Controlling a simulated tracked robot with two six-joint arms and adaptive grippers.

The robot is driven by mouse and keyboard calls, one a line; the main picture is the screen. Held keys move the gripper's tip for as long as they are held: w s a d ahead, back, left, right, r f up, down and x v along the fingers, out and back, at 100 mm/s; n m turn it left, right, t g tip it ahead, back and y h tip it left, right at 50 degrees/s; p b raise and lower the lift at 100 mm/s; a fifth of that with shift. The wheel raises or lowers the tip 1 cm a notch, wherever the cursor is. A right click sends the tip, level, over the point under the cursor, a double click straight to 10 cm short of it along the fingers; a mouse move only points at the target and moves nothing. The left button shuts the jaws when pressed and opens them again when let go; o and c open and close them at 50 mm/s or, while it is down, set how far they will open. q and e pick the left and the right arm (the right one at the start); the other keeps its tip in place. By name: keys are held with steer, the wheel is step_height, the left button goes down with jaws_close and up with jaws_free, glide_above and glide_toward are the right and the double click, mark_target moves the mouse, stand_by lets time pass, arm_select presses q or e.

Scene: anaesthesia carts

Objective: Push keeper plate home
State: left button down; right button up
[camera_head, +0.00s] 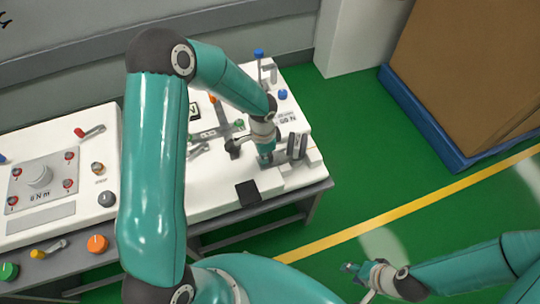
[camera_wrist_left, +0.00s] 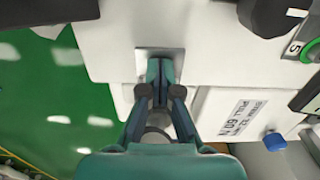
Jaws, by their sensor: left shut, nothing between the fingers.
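My left gripper (camera_head: 265,158) reaches down to the right end of the white bench panel, beside an upright grey slotted block (camera_head: 297,146). In the left wrist view my left gripper (camera_wrist_left: 160,64) is shut and empty, its fingertips together at a small grey metal plate (camera_wrist_left: 148,55) set in the white surface. This may be the keeper plate; I cannot tell for sure, nor whether the tips touch it, as the fingers partly hide it. My right gripper (camera_head: 352,269) hangs low over the green floor, away from the bench; its fingers are too small to read.
The white panel holds a red-handled lever (camera_head: 88,132), a blue-topped upright rod (camera_head: 259,56) and a black square (camera_head: 248,193). A label (camera_wrist_left: 243,116) and a blue knob (camera_wrist_left: 275,141) lie near the left gripper. A large brown box on a blue base (camera_head: 425,120) stands right; floor between is clear.

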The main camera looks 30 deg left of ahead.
arm_select(q)
steer(key=shift+w+d, duration=0.65)
steer(key=shift+w, duration=0.1)
steer(key=shift+s+a, duration=0.1)
steer(key=shift+s+a, duration=0.3)
steer(key=shift+s, duration=0.05)
step_height(320, 180, up, 9)
steer(key=p, duration=0.6)
stand_by(0.5)
stand_by(0.4)
